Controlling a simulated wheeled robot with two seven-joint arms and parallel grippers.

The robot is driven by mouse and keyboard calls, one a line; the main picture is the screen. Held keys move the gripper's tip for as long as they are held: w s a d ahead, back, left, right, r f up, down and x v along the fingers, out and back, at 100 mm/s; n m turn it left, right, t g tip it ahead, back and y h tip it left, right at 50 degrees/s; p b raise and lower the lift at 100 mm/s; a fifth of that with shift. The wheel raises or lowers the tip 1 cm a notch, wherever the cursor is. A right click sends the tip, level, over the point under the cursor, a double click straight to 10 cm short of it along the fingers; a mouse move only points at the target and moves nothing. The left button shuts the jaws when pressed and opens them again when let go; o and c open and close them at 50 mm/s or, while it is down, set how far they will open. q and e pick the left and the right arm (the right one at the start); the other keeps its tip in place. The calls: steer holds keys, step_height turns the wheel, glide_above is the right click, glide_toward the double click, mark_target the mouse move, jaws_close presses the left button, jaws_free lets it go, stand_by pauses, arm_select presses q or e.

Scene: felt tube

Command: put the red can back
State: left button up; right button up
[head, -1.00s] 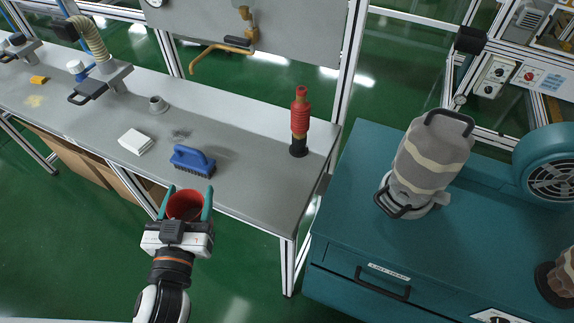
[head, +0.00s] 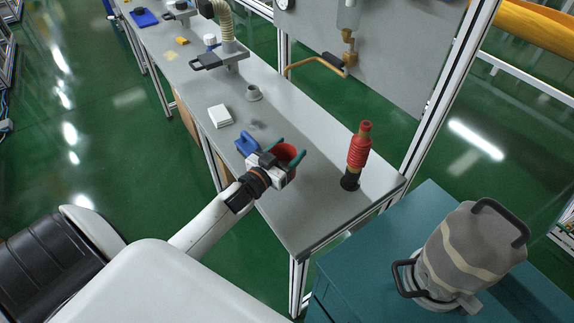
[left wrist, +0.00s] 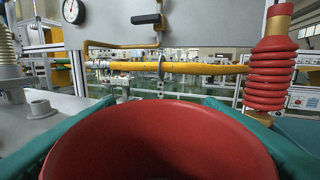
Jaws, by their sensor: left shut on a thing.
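The red can (head: 287,153) is between the green fingers of my left gripper (head: 287,155), which is shut on it. In the head view the can appears over the grey bench (head: 300,215), by its front part; whether it touches the top I cannot tell. In the left wrist view the can's open red rim (left wrist: 160,112) fills the lower middle, with a green finger on each side. My right gripper is not in view.
A red ribbed tube on a black base (head: 358,158) stands right of the can. A blue brush (head: 245,142), partly hidden by my gripper, a white pad (head: 220,115) and a grey collar (head: 253,93) lie to the left. A teal cabinet (head: 350,265) carries a grey felt-wrapped canister (head: 470,255).

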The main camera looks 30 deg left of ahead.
mark_target(290, 159)
arm_select(q)
steer(key=shift+f, duration=0.45)
step_height(290, 159, down, 3)
steer(key=shift+f, duration=0.35)
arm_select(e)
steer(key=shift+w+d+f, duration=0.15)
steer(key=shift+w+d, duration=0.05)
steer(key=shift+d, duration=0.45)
arm_select(q)
steer(key=shift+f+b, duration=0.15)
steer(key=shift+b, duration=0.15)
steer(key=o, duration=1.1)
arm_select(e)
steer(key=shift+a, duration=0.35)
